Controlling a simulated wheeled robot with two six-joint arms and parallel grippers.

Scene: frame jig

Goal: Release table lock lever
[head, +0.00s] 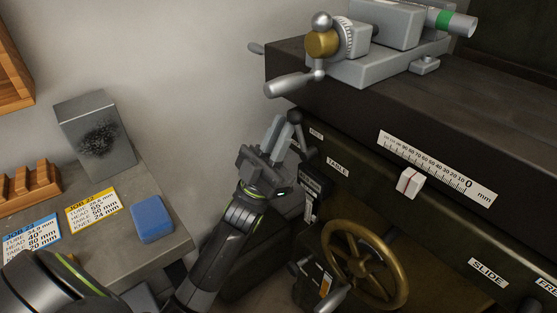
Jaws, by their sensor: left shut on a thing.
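The table lock lever (299,129) is a dark lever with a round knob, on the machine's front at its left end, beside the "TABLE" label (338,169). It leans up and slightly left from its pivot. My left gripper (280,130) reaches up from below and is shut on the lever near its knob. The fingers cover part of the lever's left side. My right gripper is not in view.
A brass handwheel (364,264) sits below, and a silver crank handle (290,84) sticks out above the gripper. A bench (150,255) at left holds a blue block (151,219), a grey box (95,135) and job cards (93,208).

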